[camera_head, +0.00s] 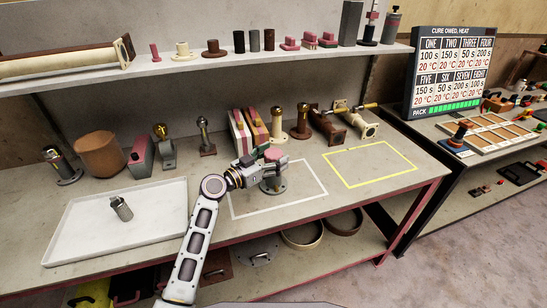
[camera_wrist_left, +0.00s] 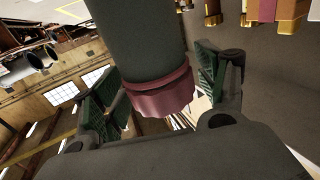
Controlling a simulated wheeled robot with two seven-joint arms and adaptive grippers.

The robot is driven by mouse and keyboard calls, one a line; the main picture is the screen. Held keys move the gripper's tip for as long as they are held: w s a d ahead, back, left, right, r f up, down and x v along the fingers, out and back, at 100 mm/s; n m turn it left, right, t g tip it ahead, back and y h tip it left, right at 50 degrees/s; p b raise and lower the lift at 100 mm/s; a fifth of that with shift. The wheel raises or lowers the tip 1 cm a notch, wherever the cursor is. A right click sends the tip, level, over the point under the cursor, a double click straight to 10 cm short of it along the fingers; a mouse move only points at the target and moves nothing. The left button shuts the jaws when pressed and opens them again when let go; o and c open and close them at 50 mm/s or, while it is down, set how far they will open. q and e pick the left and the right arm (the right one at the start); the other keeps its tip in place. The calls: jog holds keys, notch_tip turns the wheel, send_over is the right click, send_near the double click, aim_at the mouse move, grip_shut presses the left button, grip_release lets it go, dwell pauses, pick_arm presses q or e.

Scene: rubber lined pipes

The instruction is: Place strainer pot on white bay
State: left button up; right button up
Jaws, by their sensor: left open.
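The strainer pot (camera_head: 273,186) appears to be the grey piece with a dull red top and a round flanged base. It stands upright inside the white bay (camera_head: 317,179), a white-outlined rectangle on the bench, toward its back left part. My left gripper (camera_head: 262,165) is at the pot's upper part from the left, its jaws open. In the left wrist view, a dark grey cylinder with a dull red ring (camera_wrist_left: 160,95) lies between the green-padded fingers, and gaps show beside it. The gripper hides part of the pot in the head view. My right gripper is not in view.
A white tray (camera_head: 75,245) with a small grey cylinder (camera_head: 121,208) is at the left. A yellow-outlined bay (camera_head: 371,184) at the right is empty. Several fittings stand along the back of the bench, including a cream flanged piece (camera_head: 277,125). A shelf (camera_head: 200,68) runs above.

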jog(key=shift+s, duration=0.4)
pick_arm(q)
jog(key=shift+s+a, duration=0.3)
jog(key=shift+a, duration=0.1)
jog(key=b+v, duration=0.1)
jog(key=v, duration=1)
jog(key=shift+b, duration=0.3)
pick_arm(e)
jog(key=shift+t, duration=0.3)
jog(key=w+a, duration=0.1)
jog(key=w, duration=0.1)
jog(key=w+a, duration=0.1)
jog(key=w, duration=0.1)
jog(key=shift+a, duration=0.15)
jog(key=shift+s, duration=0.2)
